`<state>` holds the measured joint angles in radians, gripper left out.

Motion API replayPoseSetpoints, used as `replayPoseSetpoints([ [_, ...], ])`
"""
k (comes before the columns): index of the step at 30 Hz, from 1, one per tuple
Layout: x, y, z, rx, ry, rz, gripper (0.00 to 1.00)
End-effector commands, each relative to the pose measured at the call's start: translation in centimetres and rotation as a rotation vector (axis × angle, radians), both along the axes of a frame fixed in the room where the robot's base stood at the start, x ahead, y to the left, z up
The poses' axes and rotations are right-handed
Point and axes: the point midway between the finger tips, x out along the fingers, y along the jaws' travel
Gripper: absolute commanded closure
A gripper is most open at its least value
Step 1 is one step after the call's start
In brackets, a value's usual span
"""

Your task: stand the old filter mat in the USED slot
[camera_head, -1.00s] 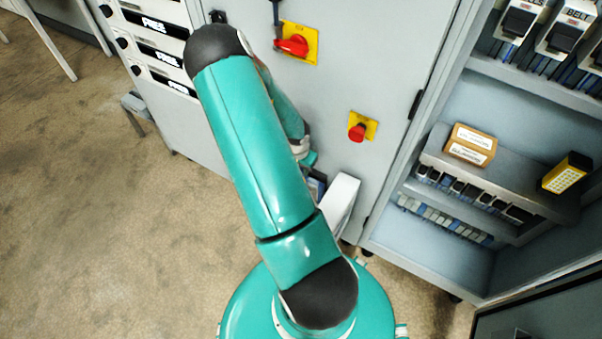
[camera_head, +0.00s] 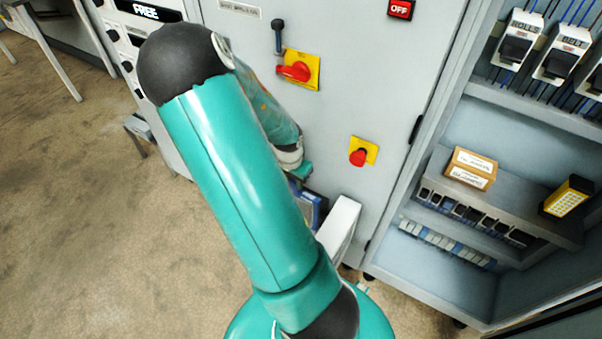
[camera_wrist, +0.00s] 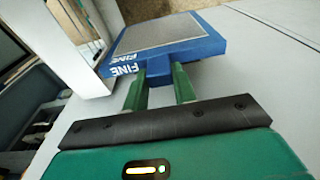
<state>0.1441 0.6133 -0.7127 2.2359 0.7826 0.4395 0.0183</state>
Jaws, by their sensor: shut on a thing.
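A blue-framed filter mat with a grey face, marked FINE, fills the upper middle of the wrist view (camera_wrist: 165,35). My gripper (camera_wrist: 159,82) is shut on the mat's blue tab, with one green finger on each side. In the head view, part of the blue frame (camera_head: 313,207) shows low by the cabinet, left of a white box-like holder (camera_head: 341,226). My arm hides much of the gripper there. A white-walled holder (camera_wrist: 72,48) also stands left of the mat in the wrist view. I cannot read any USED label.
A grey cabinet door with a red rotary switch (camera_head: 296,71) and a red stop button (camera_head: 360,156) stands behind my arm. An open cabinet with breakers and a cardboard box (camera_head: 470,168) is at right. Floor at left is clear.

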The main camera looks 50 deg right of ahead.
Motion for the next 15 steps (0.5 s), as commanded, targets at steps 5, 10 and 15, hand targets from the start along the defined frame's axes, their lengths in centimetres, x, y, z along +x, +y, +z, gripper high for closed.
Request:
replayPoseSetpoints([
  [5, -0.4, 5.7, 0.0, 0.002, -0.002, 0.007, 1.0],
  [10, -0.8, 10.0, 0.0, 0.001, -0.001, 0.006, 1.0],
  [15, -1.1, 12.4, 0.0, 0.0, -0.001, 0.003, 1.0],
])
